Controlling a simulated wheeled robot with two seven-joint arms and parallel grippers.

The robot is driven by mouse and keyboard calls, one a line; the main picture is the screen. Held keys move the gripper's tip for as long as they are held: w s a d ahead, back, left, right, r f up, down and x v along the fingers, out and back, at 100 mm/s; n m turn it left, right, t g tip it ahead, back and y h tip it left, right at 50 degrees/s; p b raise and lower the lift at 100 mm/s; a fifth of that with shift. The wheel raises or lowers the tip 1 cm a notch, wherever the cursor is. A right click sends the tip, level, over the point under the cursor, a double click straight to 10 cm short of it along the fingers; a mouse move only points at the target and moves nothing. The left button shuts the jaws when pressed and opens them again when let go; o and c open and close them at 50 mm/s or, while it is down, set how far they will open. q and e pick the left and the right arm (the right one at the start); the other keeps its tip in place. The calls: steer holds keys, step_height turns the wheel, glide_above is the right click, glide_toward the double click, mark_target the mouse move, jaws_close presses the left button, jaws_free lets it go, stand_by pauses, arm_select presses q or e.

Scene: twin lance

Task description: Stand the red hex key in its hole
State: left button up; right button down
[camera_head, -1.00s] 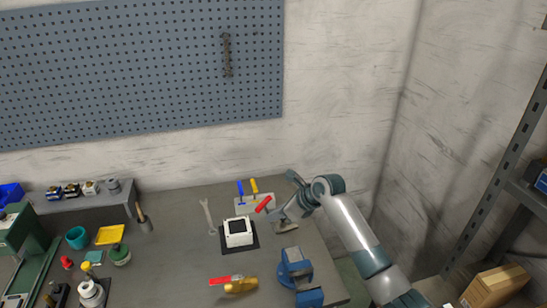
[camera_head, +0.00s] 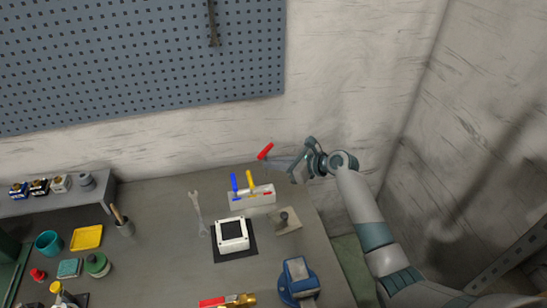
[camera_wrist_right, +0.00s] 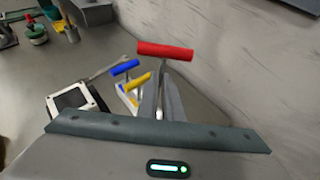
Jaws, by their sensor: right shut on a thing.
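The red hex key (camera_head: 265,152) has a red T-handle, and my right gripper (camera_head: 284,162) is shut on it. In the right wrist view the red handle (camera_wrist_right: 165,50) stands beyond the fingertips of my right gripper (camera_wrist_right: 160,88), its shaft going down between them. In the head view the key is up and behind the pale holder block (camera_head: 238,202), apart from it. A blue key (camera_head: 234,182) and a yellow key (camera_head: 251,181) stand in the block. A small red mark (camera_head: 268,192) shows near its right end. My left gripper is not in view.
A white framed box (camera_head: 232,243) on a dark mat stands in front of the block. A wrench (camera_head: 197,212) lies to the left, a metal trowel-like tool (camera_head: 284,220) to the right. A blue vise (camera_head: 298,279) is nearer. The wall is close behind.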

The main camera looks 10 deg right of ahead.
mark_target(274, 193)
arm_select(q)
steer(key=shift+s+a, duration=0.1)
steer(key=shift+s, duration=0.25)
arm_select(e)
steer(key=shift+s+r, duration=0.15)
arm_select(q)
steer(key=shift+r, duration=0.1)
